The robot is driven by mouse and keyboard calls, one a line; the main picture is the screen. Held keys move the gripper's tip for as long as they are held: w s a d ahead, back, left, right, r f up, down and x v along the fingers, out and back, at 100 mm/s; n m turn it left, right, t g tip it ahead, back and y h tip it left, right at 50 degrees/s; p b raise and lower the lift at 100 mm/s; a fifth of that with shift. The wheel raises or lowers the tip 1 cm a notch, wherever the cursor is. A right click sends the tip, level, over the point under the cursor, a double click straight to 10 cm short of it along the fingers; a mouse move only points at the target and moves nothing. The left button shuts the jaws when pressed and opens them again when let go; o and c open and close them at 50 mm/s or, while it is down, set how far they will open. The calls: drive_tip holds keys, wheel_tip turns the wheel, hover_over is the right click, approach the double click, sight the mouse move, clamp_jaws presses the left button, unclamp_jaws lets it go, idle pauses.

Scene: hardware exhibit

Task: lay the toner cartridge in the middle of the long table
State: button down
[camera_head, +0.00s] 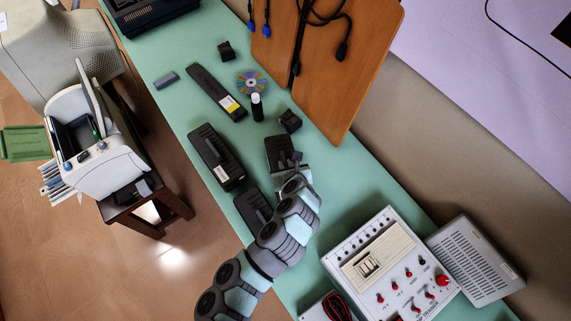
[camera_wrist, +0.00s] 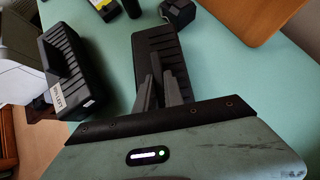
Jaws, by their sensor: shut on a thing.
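A black ribbed block, which I take to be the toner cartridge (camera_head: 278,150), is at the end of my arm over the green long table (camera_head: 195,125). In the wrist view the same ribbed cartridge (camera_wrist: 158,42) lies ahead of my gripper (camera_wrist: 157,75). The two grey fingers are shut on its near part, which they partly hide. My gripper also shows in the head view (camera_head: 291,163). I cannot tell whether the cartridge touches the tabletop.
A black handled box with a white label (camera_head: 215,157) sits to the left. Another dark block (camera_head: 254,208) shows beside my arm. A long black piece with a yellow label (camera_head: 216,92), a disc (camera_head: 251,82) and a white instrument (camera_head: 375,265) surround it. A brown board (camera_head: 330,60) covers the upper right.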

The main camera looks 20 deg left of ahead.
drive_tip(key=c, duration=1.5)
unclamp_jaws()
drive_tip(key=shift+o, duration=0.2)
drive_tip(key=shift+r, duration=0.1)
